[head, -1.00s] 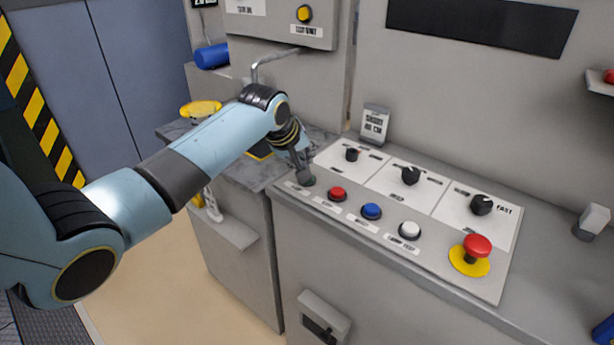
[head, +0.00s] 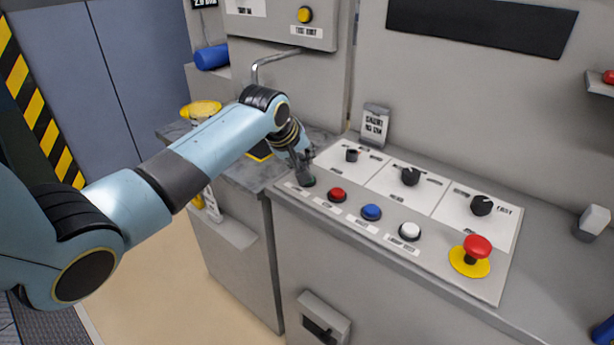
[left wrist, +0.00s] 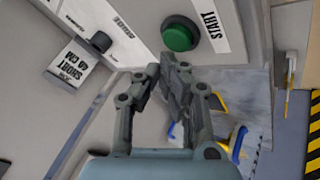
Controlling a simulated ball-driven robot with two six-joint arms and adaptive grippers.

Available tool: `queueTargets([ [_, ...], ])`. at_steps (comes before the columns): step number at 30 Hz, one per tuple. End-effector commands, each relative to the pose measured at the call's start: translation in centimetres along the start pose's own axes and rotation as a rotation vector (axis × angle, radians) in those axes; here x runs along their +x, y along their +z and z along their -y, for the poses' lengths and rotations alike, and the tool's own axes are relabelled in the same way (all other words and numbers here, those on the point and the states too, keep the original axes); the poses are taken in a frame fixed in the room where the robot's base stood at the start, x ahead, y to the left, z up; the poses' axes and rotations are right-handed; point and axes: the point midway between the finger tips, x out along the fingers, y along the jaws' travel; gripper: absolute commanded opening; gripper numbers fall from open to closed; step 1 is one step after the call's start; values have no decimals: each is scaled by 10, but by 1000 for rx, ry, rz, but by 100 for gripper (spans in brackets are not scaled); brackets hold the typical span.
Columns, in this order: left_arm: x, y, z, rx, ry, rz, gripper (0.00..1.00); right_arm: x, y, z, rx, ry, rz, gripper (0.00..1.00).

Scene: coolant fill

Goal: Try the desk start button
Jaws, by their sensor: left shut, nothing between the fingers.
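The green start button (left wrist: 180,34) with its START label (left wrist: 212,30) shows in the left wrist view, on the control desk (head: 420,258). My left gripper (left wrist: 174,66) is shut and empty, its fingertips by the button's near edge in that view. I cannot tell whether they touch it. My right gripper is not in view.
Right of the gripper are a red button (head: 337,194), a blue button (head: 371,212), a white button (head: 409,231) and a red mushroom button (head: 477,247). Black knobs (head: 410,176) stand behind. A grey bench (head: 240,178) adjoins on the left.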

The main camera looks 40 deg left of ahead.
Motion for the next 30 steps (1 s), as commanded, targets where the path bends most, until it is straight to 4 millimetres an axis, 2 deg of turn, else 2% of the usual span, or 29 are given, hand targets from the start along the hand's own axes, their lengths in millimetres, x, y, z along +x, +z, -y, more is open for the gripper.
queueTargets([
  [30,10,6,5,0,0,0,0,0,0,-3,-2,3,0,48],
])
